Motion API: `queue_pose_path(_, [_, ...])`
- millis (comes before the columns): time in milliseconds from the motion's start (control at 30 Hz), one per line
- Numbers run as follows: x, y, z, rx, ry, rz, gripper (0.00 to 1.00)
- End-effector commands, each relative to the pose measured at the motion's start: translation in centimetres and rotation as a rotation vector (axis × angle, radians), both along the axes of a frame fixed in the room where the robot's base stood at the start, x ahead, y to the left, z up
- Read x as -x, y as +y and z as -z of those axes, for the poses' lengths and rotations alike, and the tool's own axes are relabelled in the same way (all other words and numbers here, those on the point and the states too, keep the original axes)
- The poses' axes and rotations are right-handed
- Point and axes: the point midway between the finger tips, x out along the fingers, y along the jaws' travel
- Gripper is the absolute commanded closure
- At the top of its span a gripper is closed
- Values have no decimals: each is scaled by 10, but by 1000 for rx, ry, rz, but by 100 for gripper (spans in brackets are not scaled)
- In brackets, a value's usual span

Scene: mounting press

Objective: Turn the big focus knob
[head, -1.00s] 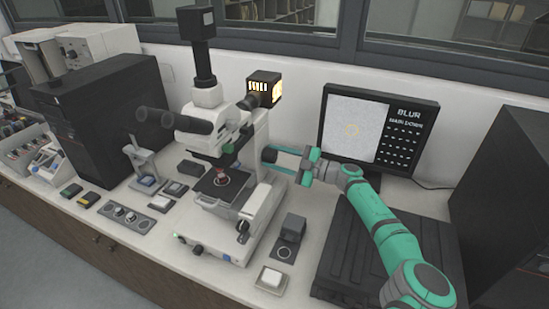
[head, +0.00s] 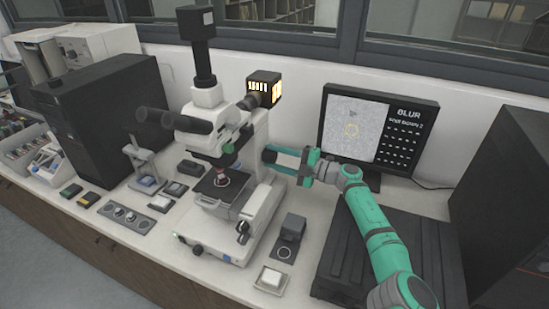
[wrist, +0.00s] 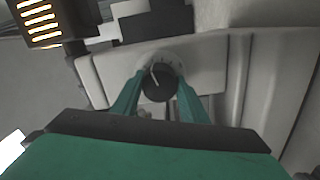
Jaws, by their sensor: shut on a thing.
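The microscope (head: 262,172) stands in the middle of the bench, white with a black camera tube on top. The big focus knob (wrist: 158,84) is a black round knob with a pale line on its face, on the microscope's side. My gripper (wrist: 158,90) has its two green fingers on either side of this knob, shut on it. In the head view my gripper (head: 272,160) reaches in from the right, and the knob is mostly hidden by the fingers.
A monitor (head: 378,130) behind my arm shows "BLUR" and a grey picture with a yellow ring. A black ribbed case (head: 440,235) lies under my arm.

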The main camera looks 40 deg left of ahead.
Motion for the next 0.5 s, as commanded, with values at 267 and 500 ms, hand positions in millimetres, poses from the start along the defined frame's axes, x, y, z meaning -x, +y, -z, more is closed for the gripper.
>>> queue_pose_path(267, [1,0,1,-1,-4,-3,83])
queue_pose_path(500, [1,0,1,0,-4,-2,42])
